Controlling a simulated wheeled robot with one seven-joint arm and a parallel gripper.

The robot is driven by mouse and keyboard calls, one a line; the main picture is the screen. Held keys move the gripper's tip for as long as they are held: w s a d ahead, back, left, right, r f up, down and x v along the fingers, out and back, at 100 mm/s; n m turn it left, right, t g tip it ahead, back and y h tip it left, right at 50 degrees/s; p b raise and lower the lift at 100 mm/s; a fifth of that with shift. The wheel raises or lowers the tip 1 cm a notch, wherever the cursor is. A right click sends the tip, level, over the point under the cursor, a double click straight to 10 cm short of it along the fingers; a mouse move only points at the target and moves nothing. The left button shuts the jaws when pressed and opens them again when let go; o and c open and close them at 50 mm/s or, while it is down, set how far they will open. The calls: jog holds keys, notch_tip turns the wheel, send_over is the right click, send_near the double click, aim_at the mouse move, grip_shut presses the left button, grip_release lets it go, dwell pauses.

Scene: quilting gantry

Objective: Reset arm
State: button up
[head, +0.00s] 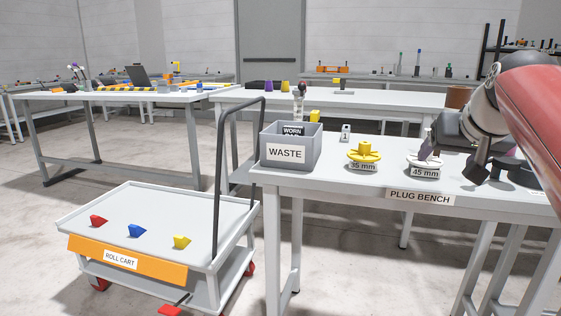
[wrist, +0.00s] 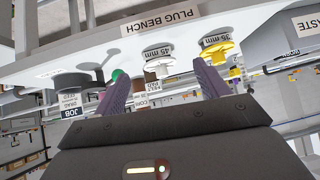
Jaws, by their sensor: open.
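My arm comes in from the right in the head view, over the right part of the plug bench (head: 340,180). My gripper (wrist: 158,68) shows in the wrist view with its two purple fingers spread apart and nothing held between them. In the head view a pale purple finger shows in front of the 45 mm plug stand (head: 425,171); whether it touches is unclear. The white 45 mm piece (wrist: 160,47) lies beyond the fingers in the wrist view. The yellow 35 mm piece (head: 364,152) stands to the left of my gripper in the head view.
A grey waste bin (head: 291,150) stands at the bench's left end. A small tag marked 1 (head: 346,132) is behind the yellow piece. The roll cart (head: 165,208) at lower left carries red, blue and yellow pieces. A green-topped item (wrist: 118,75) is by the left finger.

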jog(key=s+a+f+n+g+p, duration=0.1)
jog(key=s+a+f, duration=0.6)
jog(key=s+f, duration=0.3)
jog(key=s+a+f+n+g+y+p, duration=0.1)
jog(key=s+a+f+g, duration=0.1)
jog(key=s+a+f, duration=0.6)
notch_tip(320, 180, down, 6)
jog(key=s, duration=0.3)
jog(key=shift+a+r+n+g, duration=0.2)
jog(key=shift+a+n+g, duration=0.1)
jog(key=shift+n, duration=0.1)
